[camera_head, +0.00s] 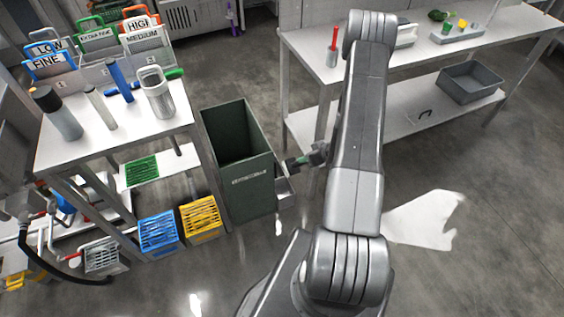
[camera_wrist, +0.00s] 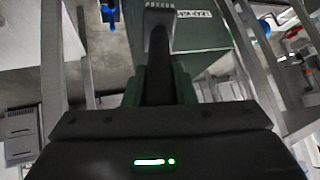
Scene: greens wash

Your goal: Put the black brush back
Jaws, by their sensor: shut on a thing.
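My gripper (camera_wrist: 160,80) is shut on the black brush (camera_wrist: 157,45) in the wrist view. Its dark handle runs between the two green fingers, and its wider bristled head points away from me at the top of the picture. In the head view my gripper (camera_head: 303,162) is low beside the right side of the dark green bin (camera_head: 247,195), partly behind my own arm. The brush cannot be made out clearly in the head view. The green bin also shows beyond the brush in the wrist view (camera_wrist: 200,35), with a white label.
A white table (camera_head: 130,128) at left holds bottles, a grey container (camera_head: 156,92) and labelled signs. Blue (camera_head: 158,232) and yellow (camera_head: 200,217) crates stand below. A bench (camera_head: 430,55) at right has a lower shelf with a grey tub (camera_head: 470,82). Floor at right is open.

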